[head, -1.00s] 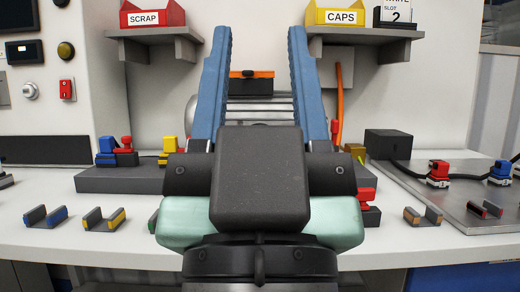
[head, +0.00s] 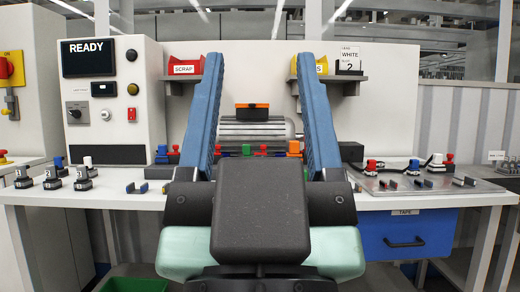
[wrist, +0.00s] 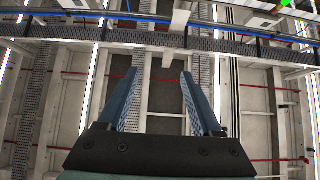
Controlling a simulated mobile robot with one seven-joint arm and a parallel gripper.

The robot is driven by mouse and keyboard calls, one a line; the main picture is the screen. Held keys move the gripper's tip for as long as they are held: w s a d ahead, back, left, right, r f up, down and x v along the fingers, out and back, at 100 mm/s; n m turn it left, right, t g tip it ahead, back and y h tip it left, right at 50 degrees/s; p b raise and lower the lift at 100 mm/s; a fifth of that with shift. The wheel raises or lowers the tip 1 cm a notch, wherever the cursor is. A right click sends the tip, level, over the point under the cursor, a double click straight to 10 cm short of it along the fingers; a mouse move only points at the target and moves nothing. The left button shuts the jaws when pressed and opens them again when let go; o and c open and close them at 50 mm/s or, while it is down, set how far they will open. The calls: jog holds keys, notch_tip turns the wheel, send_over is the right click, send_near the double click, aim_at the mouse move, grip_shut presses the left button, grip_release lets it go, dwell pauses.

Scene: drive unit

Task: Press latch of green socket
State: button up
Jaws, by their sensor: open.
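My gripper (head: 259,60) stands upright in the head view, its two long blue fingers wide apart with nothing between them. It also shows open in the wrist view (wrist: 161,78), pointing at the ceiling beams. Between and behind the fingers, a row of small coloured connectors sits at the back of the bench. A small green piece (head: 263,149) there may be the green socket, but its latch is too small to make out. My gripper and wrist hide much of the row's front. The gripper is well apart from the bench parts.
The white bench (head: 135,203) spans the view. Black connectors (head: 53,180) stand at left. A metal plate (head: 425,185) with red and white connectors lies at right. A control panel (head: 105,100) reads READY. Shelves with a SCRAP bin (head: 186,68) overhang the back.

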jog(key=shift+s, duration=0.3)
jog(key=shift+w+f, duration=0.1)
